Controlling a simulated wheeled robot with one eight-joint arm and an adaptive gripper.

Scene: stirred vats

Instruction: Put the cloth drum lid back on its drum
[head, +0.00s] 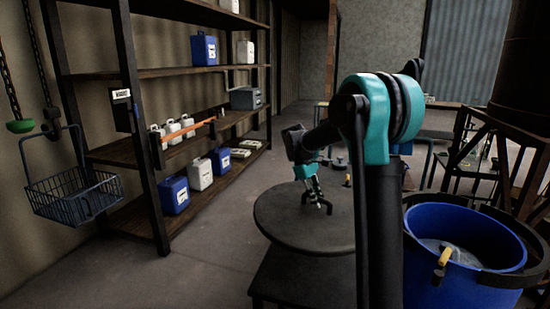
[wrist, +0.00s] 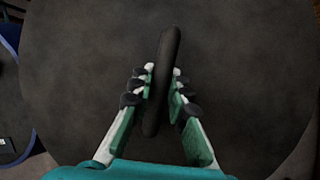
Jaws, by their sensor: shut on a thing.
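The drum lid (head: 285,228) is a wide, dark grey disc with a raised black bar handle (wrist: 163,85). My gripper (head: 318,203) points down over the lid's middle, its fingers shut on the handle from both sides. The lid looks about level over a dark stand; I cannot tell whether it touches it. The blue drum (head: 420,240) stands open at the lower right of the head view, to the right of the lid. Pale material (head: 452,250) shows inside it. In the wrist view the lid fills most of the picture, with a blue curved edge at the far left.
A dark stand (head: 300,282) is under the lid. Shelves (head: 160,72) with jugs and a hanging wire basket (head: 72,195) are on the left. Floor is clear between.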

